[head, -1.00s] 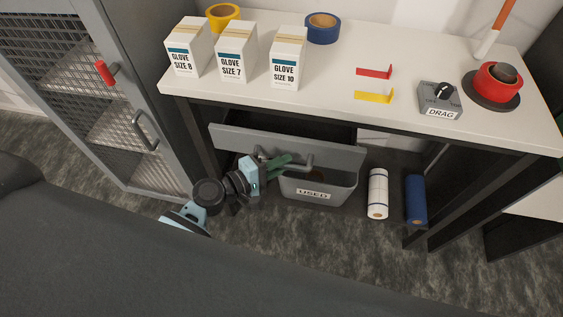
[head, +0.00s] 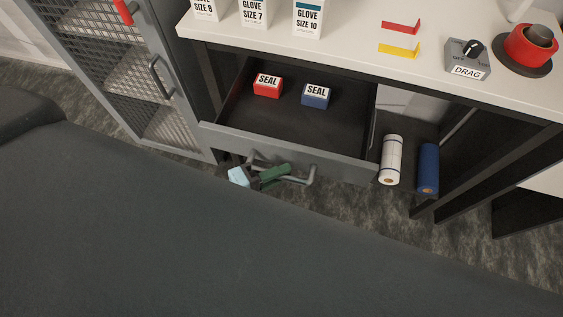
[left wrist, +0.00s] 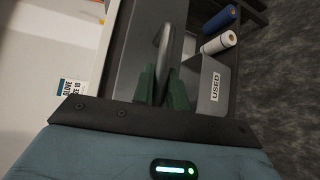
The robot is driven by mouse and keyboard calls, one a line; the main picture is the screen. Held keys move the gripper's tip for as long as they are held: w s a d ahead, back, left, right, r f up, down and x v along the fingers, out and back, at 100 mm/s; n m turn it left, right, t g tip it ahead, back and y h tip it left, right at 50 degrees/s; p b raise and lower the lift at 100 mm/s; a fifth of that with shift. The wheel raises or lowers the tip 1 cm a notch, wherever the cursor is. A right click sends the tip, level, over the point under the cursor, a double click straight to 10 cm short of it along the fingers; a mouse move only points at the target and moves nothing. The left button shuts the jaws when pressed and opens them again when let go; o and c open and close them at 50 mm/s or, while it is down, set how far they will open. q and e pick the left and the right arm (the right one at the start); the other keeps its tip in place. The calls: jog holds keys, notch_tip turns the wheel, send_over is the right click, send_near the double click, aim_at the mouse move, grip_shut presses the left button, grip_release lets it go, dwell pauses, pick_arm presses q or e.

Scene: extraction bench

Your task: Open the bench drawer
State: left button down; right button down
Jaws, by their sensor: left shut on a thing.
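The bench drawer (head: 300,150) stands pulled far out from under the bench top, its dark inside showing. A red SEAL box (head: 268,87) and a blue SEAL box (head: 316,97) lie in it. The grey bar handle (head: 297,180) is on its front. My left gripper (head: 272,175) is at the left part of the handle, its green fingers shut on it. In the left wrist view the fingers (left wrist: 161,88) are on both sides of the handle (left wrist: 163,45). My right gripper is not in view.
White (head: 391,160) and blue (head: 428,168) rolls stand below. A mesh cabinet (head: 110,70) is at left. The USED bin (left wrist: 213,88) shows in the left wrist view.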

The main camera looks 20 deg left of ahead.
pick_arm(q)
jog(key=shift+s, duration=0.1)
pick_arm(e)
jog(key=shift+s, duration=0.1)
pick_arm(q)
jog(key=c, duration=1.4)
grip_release()
